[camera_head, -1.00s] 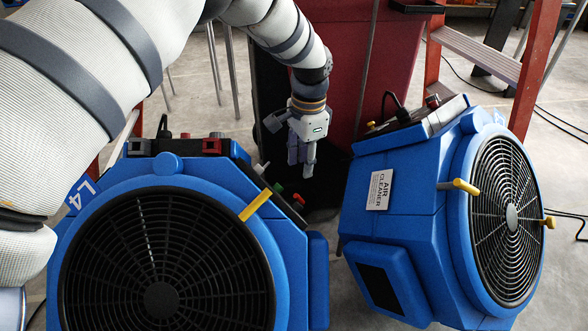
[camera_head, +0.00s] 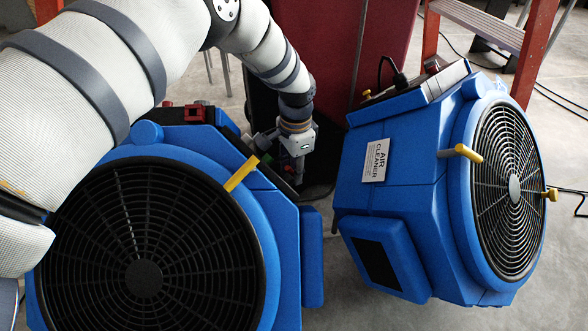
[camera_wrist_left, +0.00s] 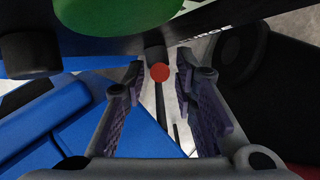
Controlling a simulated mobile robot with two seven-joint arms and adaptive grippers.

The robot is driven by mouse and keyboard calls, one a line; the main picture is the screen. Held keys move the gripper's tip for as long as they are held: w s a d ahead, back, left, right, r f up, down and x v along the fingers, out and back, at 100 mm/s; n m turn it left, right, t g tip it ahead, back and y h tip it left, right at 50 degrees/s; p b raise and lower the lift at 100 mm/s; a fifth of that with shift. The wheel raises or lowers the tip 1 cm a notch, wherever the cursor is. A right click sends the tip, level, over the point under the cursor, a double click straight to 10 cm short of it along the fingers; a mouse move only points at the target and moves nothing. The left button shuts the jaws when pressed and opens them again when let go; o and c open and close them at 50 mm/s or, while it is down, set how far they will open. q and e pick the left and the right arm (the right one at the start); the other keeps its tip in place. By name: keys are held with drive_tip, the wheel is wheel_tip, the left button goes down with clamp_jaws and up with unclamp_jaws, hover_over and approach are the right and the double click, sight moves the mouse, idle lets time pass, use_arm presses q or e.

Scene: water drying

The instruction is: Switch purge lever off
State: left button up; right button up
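My left gripper (camera_head: 282,150) is at the right side of the left blue air cleaner's (camera_head: 204,152) dark control panel, its fingertips partly hidden in the head view. In the left wrist view my left gripper (camera_wrist_left: 158,82) is open, with one padded finger on each side of a small red ball tip (camera_wrist_left: 160,73). The tip appears to lie between the fingers, with no clear contact. A panel label (camera_wrist_left: 206,29) reading "URGE", its start hidden, is just above. The lever's stem and position are unclear. My right gripper is out of view.
A large green knob (camera_wrist_left: 127,10) and a dark knob (camera_wrist_left: 30,55) are close to the fingers. A yellow handle (camera_head: 241,174) sticks out by the left fan. A second air cleaner (camera_head: 400,210) stands to the right, with a red bin (camera_head: 385,45) and orange ladder (camera_head: 536,55) behind.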

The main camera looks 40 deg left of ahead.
use_arm(q)
clamp_jaws()
drive_tip(key=shift+r, duration=0.15)
drive_tip(key=shift+d+r+n+y+p, duration=0.15)
drive_tip(key=shift+n+y+p, duration=0.15)
drive_tip(key=shift+y+p, duration=0.35)
drive_tip(key=shift+d+f+n+t+y+p, duration=0.15)
drive_tip(key=shift+n+y+p, duration=0.1)
drive_tip(key=shift+y, duration=0.25)
drive_tip(key=shift+d+f+n+t+y+p, duration=0.15)
drive_tip(key=shift+n+y+p, duration=0.1)
drive_tip(key=shift+y, duration=0.2)
drive_tip(key=shift+d+f+n+y+b, duration=0.15)
drive_tip(key=shift+n+y+b, duration=0.65)
drive_tip(key=shift+y, duration=0.7)
